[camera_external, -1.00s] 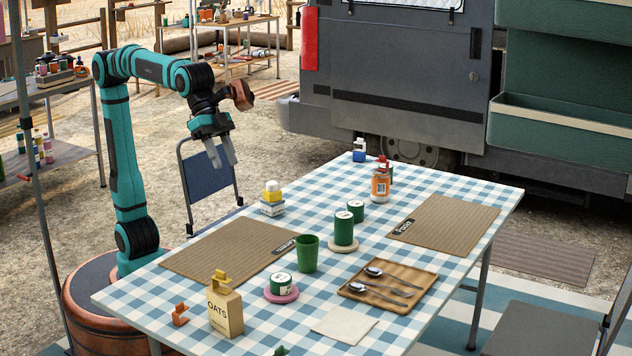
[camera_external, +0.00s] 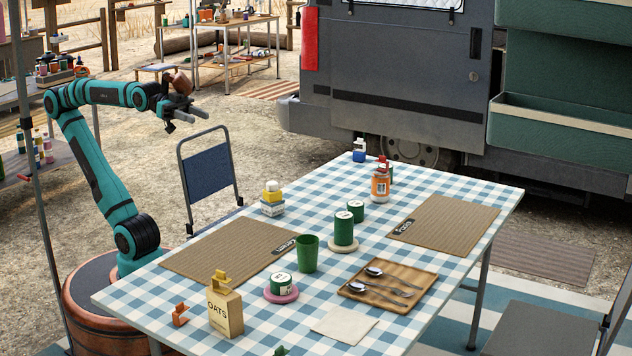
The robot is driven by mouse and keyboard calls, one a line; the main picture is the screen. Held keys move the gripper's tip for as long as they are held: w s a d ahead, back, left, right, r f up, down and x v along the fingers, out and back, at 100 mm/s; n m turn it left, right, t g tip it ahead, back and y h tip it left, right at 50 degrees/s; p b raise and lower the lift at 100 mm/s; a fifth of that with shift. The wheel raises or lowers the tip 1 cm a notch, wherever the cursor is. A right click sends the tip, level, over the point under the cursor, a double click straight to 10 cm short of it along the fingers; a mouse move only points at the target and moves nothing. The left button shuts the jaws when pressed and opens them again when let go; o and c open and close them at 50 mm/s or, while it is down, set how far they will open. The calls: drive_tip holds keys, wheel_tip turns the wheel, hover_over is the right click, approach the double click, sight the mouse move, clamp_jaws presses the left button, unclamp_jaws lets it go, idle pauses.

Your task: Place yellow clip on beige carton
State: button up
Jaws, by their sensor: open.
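The beige carton (camera_external: 226,312), marked OATS, stands upright near the front left of the checked table. A yellow clip (camera_external: 219,278) sits at the carton's top edge and appears to touch it. My gripper (camera_external: 198,115) is open and empty, raised behind the table's left side, well away from the carton and clip. Its fingers point right.
An orange clip (camera_external: 180,315) lies left of the carton on the table (camera_external: 130,298). A green tin on a pink coaster (camera_external: 281,297), a green cup (camera_external: 307,254) and a woven mat (camera_external: 215,252) are nearby. A blue chair (camera_external: 208,175) stands behind the table.

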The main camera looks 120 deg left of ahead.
drive_tip(key=shift+s+a+f+t+y, duration=0.1)
drive_tip(key=shift+s+a+t, duration=0.1)
drive_tip(key=shift+s, duration=0.35)
drive_tip(key=shift+s+a+f+t+y, duration=0.1)
drive_tip(key=shift+s+a+f+t, duration=0.1)
drive_tip(key=shift+s, duration=0.4)
drive_tip(key=shift+s+a+f+t+y, duration=0.1)
drive_tip(key=shift+s+a+t, duration=0.1)
drive_tip(key=shift+s, duration=0.35)
